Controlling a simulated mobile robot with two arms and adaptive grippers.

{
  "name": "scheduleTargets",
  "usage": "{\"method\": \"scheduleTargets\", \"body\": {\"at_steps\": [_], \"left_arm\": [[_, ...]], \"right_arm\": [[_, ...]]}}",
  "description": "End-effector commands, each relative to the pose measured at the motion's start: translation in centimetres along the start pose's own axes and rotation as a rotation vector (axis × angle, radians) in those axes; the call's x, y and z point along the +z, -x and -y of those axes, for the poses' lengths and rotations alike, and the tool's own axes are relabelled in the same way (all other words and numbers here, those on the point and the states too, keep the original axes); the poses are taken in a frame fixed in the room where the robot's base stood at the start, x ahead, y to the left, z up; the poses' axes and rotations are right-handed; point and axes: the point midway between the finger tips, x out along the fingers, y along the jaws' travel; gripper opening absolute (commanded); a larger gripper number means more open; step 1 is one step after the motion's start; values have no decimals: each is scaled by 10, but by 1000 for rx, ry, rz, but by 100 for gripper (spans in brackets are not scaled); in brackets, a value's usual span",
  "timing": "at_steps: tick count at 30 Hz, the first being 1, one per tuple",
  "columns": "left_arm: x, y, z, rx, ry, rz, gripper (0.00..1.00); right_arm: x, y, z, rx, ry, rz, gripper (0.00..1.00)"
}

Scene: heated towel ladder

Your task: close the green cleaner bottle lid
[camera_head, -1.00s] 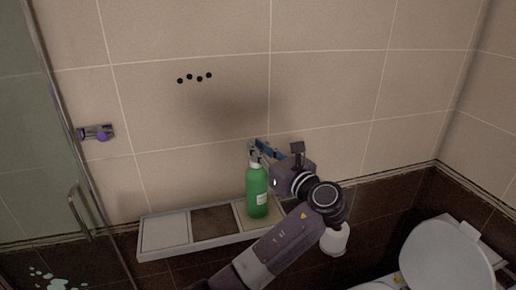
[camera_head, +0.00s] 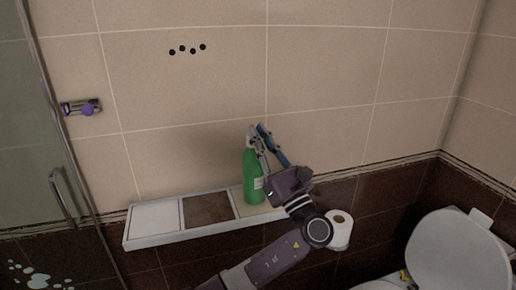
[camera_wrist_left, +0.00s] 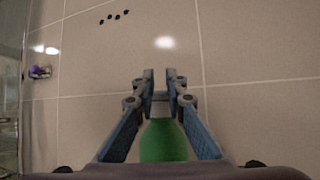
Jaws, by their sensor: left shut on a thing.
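The green cleaner bottle (camera_head: 251,178) stands upright on the right section of the wall shelf. In the left wrist view the bottle (camera_wrist_left: 163,145) shows below and between my fingers. My left gripper (camera_head: 256,131) reaches up along the right side of the bottle to its top. Its blue-grey fingers (camera_wrist_left: 161,82) are shut on the pale lid (camera_wrist_left: 160,97) at the bottle's neck. The fingers hide most of the lid, so I cannot tell how it sits. My right gripper is not in view.
The shelf (camera_head: 155,237) has a white section at left and a brown one in the middle, both empty. A toilet roll (camera_head: 340,231) hangs right of my arm, near the toilet (camera_head: 455,255). A glass door (camera_head: 30,130) stands at left.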

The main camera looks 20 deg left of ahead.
Motion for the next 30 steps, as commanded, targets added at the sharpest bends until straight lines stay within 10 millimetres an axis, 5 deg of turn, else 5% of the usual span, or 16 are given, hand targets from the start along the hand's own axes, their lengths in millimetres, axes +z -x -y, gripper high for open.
{"method": "scheduleTargets", "body": {"at_steps": [4, 8, 9, 14, 23, 30], "left_arm": [[-9, 7, 0, 1, -1, 87, 0], [-2, 2, 0, 0, 0, 81, 0], [-2, 2, 0, 0, 0, 81, 12], [-2, 2, 0, 0, 0, 80, 30], [-2, 4, 0, 0, 1, 79, 30], [-6, 36, 1, -3, 1, 76, 30]], "right_arm": [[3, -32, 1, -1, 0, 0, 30], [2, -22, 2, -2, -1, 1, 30], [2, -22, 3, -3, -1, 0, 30], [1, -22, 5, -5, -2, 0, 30], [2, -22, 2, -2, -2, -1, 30], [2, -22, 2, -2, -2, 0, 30]]}}
